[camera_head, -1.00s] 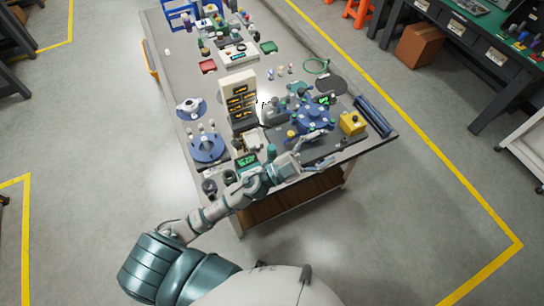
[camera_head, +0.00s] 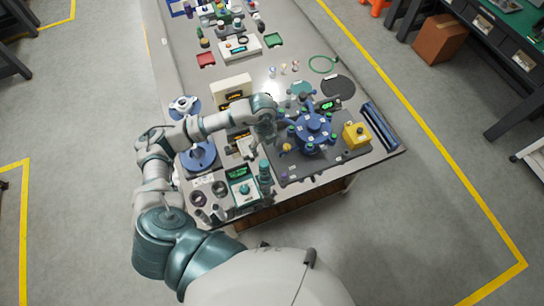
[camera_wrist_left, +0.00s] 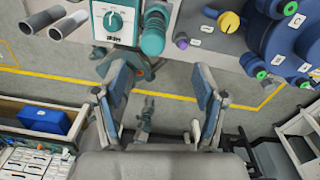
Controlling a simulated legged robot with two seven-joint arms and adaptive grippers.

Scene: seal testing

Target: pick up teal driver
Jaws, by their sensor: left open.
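A teal cylinder, which looks like the teal driver (camera_head: 265,174), stands upright near the table's front edge, just right of a device with a green display (camera_head: 240,186). In the left wrist view the driver (camera_wrist_left: 153,32) shows at the top centre, beside the device's dial (camera_wrist_left: 113,21). My left gripper (camera_head: 267,135) is beyond the driver in the head view, left of the blue round fixture (camera_head: 312,130). In the left wrist view its two fingers (camera_wrist_left: 161,88) are spread with nothing between them, and the driver is apart from them. My right gripper is not in view.
A yellow block (camera_head: 355,135) and a dark blue roller (camera_head: 380,126) lie to the right. Grey cylinders (camera_head: 211,212) stand at the front-left corner. A beige rack (camera_head: 232,88) stands behind the gripper.

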